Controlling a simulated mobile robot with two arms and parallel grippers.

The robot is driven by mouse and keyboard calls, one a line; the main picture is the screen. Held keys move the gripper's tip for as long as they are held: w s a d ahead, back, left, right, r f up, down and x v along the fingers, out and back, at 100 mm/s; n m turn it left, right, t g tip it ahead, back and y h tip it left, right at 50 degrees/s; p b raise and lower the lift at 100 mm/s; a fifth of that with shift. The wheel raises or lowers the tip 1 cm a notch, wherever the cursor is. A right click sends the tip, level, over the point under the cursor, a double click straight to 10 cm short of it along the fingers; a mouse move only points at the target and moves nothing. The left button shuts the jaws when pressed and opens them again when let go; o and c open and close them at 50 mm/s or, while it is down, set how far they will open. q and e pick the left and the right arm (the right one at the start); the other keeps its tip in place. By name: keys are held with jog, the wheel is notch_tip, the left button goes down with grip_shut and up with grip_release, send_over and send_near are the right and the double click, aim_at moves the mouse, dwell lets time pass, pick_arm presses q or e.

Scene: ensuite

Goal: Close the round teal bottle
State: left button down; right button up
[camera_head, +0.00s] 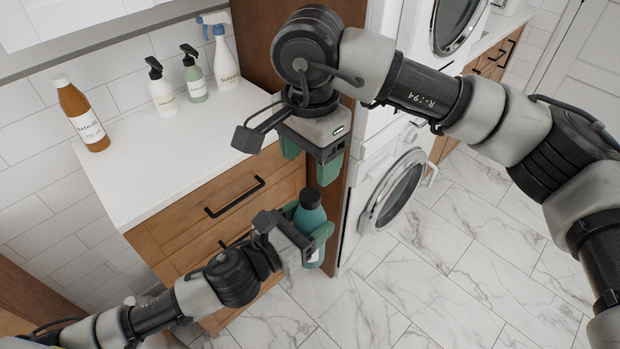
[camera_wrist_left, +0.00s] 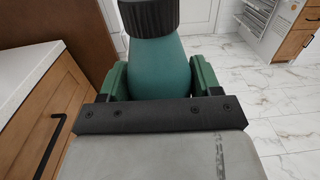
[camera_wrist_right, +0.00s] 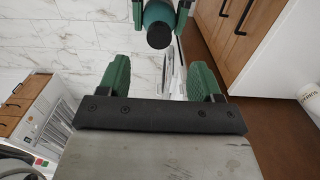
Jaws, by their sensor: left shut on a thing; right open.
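The round teal bottle (camera_head: 310,219) stands upright in my left gripper (camera_head: 307,226), held clear of the floor in front of the wooden cabinet. A black ribbed cap (camera_wrist_left: 149,16) sits on top of the bottle's neck; I cannot tell how tightly it is seated. The cap also shows in the head view (camera_head: 310,197) and in the right wrist view (camera_wrist_right: 159,37). The green fingers of my left gripper are shut on the bottle's body. My right gripper (camera_head: 309,158) is open and empty just above the cap, pointing down, apart from it.
A white counter (camera_head: 150,150) holds a brown bath oil bottle (camera_head: 82,115), two pump bottles (camera_head: 161,92) (camera_head: 194,78) and a spray bottle (camera_head: 225,65). Drawers (camera_head: 235,200) lie left of the grippers. A brown panel (camera_head: 335,205) and a washing machine (camera_head: 395,190) stand behind and right. Marble floor (camera_head: 420,280) is clear.

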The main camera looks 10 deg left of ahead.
jog(key=shift+r, duration=2.2)
jog(key=shift+f, duration=0.1)
